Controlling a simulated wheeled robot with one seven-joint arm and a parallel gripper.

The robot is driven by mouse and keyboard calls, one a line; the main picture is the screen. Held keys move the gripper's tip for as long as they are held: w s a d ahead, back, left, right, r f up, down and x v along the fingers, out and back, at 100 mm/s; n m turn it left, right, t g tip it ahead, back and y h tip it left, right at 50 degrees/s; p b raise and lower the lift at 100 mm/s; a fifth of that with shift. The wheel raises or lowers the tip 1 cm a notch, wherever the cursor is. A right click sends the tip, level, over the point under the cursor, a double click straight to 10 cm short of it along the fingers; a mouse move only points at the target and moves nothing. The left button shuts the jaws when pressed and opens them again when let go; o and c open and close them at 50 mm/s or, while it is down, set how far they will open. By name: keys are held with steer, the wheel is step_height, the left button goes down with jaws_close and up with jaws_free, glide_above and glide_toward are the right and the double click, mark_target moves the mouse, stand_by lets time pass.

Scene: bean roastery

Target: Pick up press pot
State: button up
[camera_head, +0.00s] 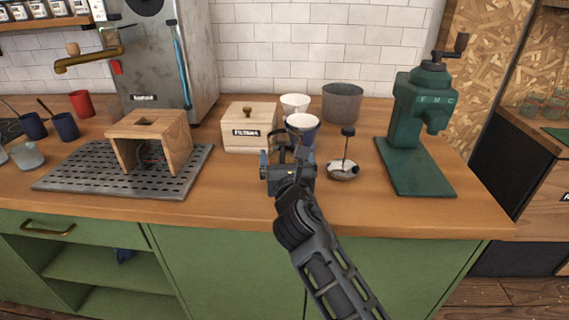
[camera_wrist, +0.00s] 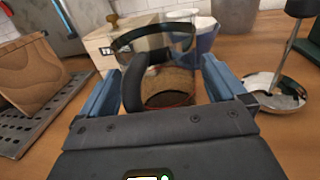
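The press pot (camera_wrist: 170,75) is a clear glass beaker with a black band and black handle, standing upright on the wooden counter. In the head view its black band (camera_head: 284,140) shows just beyond my gripper, which hides most of it. My gripper (camera_wrist: 163,88) is open, with its blue fingers spread to either side of the pot's handle. In the wrist view the handle points back towards the palm, between the fingers. I cannot tell whether the fingers touch the glass. In the head view my gripper (camera_head: 287,160) is low over the counter.
A plunger with a black knob (camera_head: 346,150) stands right of my gripper. A wooden filter box (camera_head: 246,128), white cup (camera_head: 295,103), blue-white cup (camera_head: 303,124) and grey bin (camera_head: 342,102) stand behind. A green grinder (camera_head: 412,125) is at right, a wooden stand (camera_head: 150,143) at left.

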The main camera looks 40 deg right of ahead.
steer(key=c, duration=1)
steer(key=shift+c, duration=0.3)
steer(key=shift+r, duration=0.15)
